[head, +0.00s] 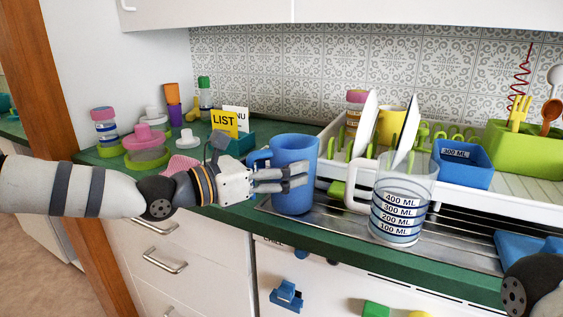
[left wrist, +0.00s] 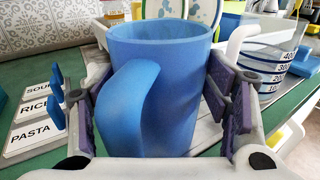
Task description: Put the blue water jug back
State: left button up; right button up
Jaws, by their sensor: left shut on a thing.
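The blue water jug (head: 294,151) is upright at the front of the counter, at the left end of the metal draining surface (head: 330,221). I cannot tell whether its base touches the surface. My left gripper (head: 282,178) comes in from the left and is shut on the jug, its fingers around the body. In the left wrist view the jug (left wrist: 180,85) stands between the two finger pads, with its handle (left wrist: 128,108) towards the camera. My right gripper is out of view.
A clear measuring jug (head: 401,205) stands close on the right. Behind is a white dish rack (head: 460,195) with plates and a blue 300 ML container (head: 463,163). Several bottles and a yellow LIST card (head: 224,122) stand at the left. Drawers lie below the counter edge.

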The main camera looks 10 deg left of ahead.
pick_arm(q)
jog(key=o, duration=2)
jog(key=shift+c, duration=0.2)
